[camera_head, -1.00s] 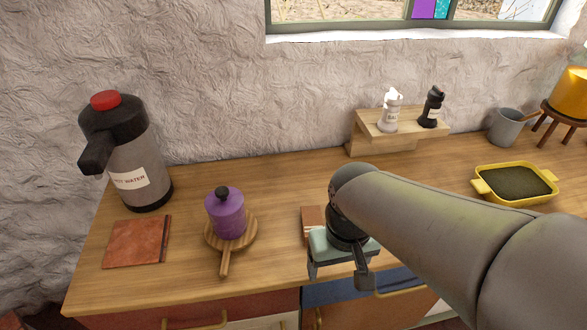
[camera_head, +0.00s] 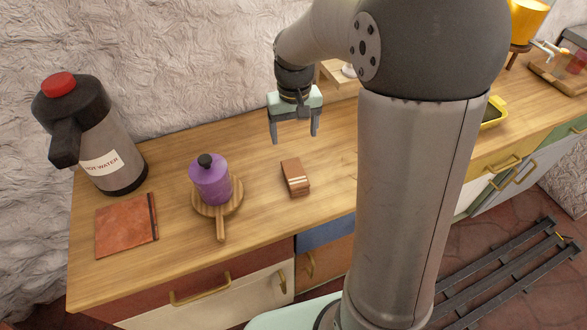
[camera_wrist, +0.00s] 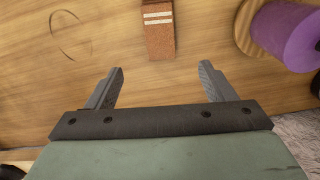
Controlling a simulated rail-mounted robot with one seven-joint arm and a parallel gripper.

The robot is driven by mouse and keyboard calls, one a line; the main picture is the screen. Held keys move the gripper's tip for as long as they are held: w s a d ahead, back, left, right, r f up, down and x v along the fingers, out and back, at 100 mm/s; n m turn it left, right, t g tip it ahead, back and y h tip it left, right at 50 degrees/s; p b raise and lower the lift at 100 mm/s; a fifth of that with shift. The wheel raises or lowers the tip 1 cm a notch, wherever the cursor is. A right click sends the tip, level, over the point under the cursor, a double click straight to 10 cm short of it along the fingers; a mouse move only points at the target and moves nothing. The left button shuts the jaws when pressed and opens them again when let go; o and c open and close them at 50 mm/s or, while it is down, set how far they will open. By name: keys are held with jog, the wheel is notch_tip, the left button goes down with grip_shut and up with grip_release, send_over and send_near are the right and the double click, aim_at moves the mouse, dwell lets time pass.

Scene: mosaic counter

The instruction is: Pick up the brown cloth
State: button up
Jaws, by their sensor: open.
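The brown cloth (camera_head: 295,177) is a small folded stack with pale stripes near one end, lying flat on the wooden counter near its front edge. In the wrist view the cloth (camera_wrist: 158,30) shows at the top middle, ahead of the fingers and apart from them. My gripper (camera_head: 294,138) is open and empty. It hangs above the counter, farther back than the cloth. In the wrist view both fingers of my gripper (camera_wrist: 160,82) are spread with bare wood between them.
A purple lidded pot (camera_head: 211,182) stands on a round wooden board (camera_head: 220,225) left of the cloth. A reddish-brown book or folder (camera_head: 124,225) and a hot water flask (camera_head: 100,140) are farther left. A yellow dish (camera_head: 494,115) is at right. Counter around the cloth is clear.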

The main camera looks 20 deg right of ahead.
jog(key=p, duration=0.1)
send_over(295, 172)
jog(key=f, duration=0.9)
jog(key=shift+w, duration=0.2)
jog(key=shift+s+f+p, duration=0.15)
jog(key=shift+f+p, duration=0.3)
jog(key=shift+f, duration=0.95)
jog(key=shift+s+f+p, duration=0.1)
jog(key=shift+f+p, duration=0.35)
jog(key=shift+f, duration=0.9)
jog(key=shift+c, duration=0.3)
jog(key=c, duration=1)
